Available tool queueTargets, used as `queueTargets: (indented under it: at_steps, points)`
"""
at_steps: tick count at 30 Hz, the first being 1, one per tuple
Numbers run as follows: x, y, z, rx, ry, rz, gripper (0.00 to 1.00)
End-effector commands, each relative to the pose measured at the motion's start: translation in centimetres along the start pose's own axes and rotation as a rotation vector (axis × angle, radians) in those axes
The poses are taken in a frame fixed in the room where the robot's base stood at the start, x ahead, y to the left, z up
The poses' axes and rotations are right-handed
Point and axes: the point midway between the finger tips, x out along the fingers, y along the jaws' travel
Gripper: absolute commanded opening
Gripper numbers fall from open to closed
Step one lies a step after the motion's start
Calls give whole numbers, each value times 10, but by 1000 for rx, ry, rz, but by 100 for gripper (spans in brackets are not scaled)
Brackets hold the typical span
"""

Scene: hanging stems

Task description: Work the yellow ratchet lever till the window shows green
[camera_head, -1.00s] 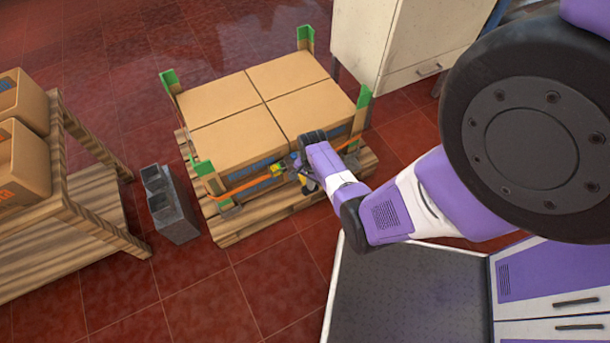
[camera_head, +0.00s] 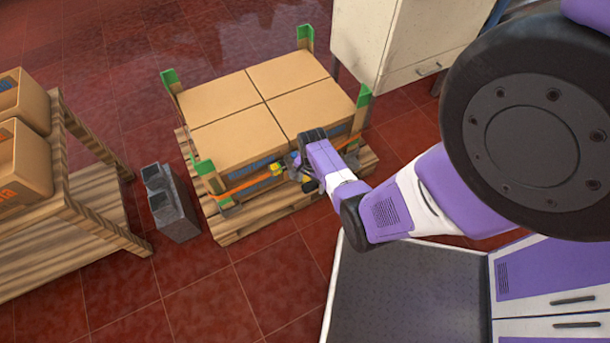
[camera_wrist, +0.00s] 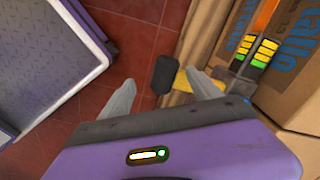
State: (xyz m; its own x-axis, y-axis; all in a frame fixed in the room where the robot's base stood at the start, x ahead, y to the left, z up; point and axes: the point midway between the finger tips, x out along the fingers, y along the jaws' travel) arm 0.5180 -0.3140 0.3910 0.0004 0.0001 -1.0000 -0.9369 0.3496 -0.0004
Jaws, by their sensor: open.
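The yellow ratchet lever (camera_wrist: 183,81) has a black grip (camera_wrist: 164,74) and sticks out from the ratchet body (camera_wrist: 240,72) on the orange strap. My gripper (camera_wrist: 160,78) is open. The black grip lies between its two fingers in the wrist view, the right finger overlapping the yellow shaft; I cannot tell whether they touch. Beside the strap, two short columns of yellow and green bars (camera_wrist: 263,52) show; which is the window is unclear. In the head view, my gripper (camera_head: 300,166) is at the pallet's front side, by a small yellow part (camera_head: 277,169) of the ratchet.
Several cartons (camera_head: 240,128) with green corner posts (camera_head: 203,167) sit on a wooden pallet (camera_head: 245,227), an orange strap (camera_head: 245,187) along the front. A grey block (camera_head: 172,205) and wooden rack (camera_head: 90,215) stand left. A white cabinet (camera_head: 400,40) stands behind right.

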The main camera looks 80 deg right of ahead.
Motion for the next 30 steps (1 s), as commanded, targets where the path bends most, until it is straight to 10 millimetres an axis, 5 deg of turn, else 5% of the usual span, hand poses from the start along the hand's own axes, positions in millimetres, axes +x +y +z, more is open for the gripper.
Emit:
queueTargets:
  at_steps: [30]
  points:
    - [-89, 0, 0, 0, 0, 0, 73]
